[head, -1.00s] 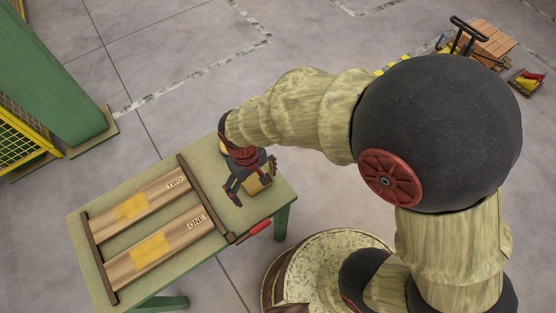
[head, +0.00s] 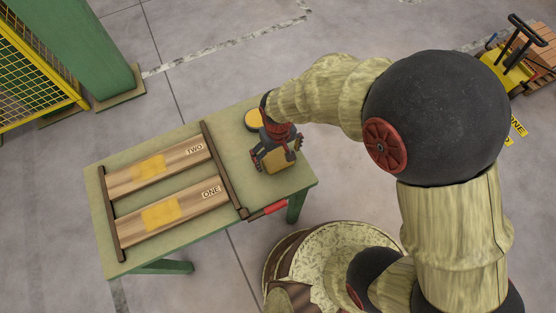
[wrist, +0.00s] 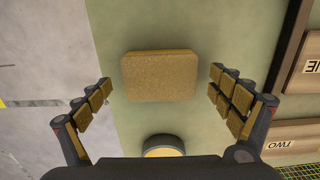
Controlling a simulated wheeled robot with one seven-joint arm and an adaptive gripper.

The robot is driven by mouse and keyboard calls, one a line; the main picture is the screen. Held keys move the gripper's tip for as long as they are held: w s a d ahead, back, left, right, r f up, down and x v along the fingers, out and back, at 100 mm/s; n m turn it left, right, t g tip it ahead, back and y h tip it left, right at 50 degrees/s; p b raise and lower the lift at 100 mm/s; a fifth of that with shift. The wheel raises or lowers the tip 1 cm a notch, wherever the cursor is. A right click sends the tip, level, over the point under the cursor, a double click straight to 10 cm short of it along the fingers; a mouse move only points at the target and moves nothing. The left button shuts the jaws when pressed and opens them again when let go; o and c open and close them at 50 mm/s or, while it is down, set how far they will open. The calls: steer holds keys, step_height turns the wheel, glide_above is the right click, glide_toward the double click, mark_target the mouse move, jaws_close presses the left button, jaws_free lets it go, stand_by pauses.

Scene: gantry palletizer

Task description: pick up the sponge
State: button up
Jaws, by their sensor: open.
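The sponge (wrist: 160,76) is a tan rounded block lying flat on the green table (head: 240,172). In the wrist view it lies between and beyond the fingertips of my gripper (wrist: 160,88), with a gap on both sides. In the head view my gripper (head: 276,160) is over the right end of the table, and the sponge (head: 279,161) shows partly behind its fingers. My gripper is open and empty.
Two wooden boards marked TWO (head: 150,170) and ONE (head: 190,203) lie between dark rails, each with a yellow patch. A round yellow-topped thing (head: 252,120) stands at the table's back edge. A red-handled tool (head: 270,208) sits at the front edge.

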mark_target(279, 159)
steer(key=c, duration=0.3)
steer(key=c, duration=0.6)
steer(key=shift+r, duration=0.3)
steer(key=r, duration=0.1)
steer(key=r+p, duration=0.1)
steer(key=r, duration=0.1)
steer(key=shift+s+d+r+p, duration=0.15)
steer(key=shift+s+r+p, duration=0.1)
steer(key=shift+p, duration=0.15)
steer(key=s+d+r+p, duration=0.1)
steer(key=s+d+r, duration=0.1)
steer(key=s+r, duration=0.1)
steer(key=s+d+r+p, duration=0.2)
steer(key=s+r, duration=0.1)
steer(key=s, duration=0.1)
steer(key=s+d+r+p, duration=0.2)
steer(key=s+d, duration=0.1)
steer(key=s, duration=0.1)
steer(key=shift+s+r, duration=0.25)
steer(key=shift+r, duration=0.15)
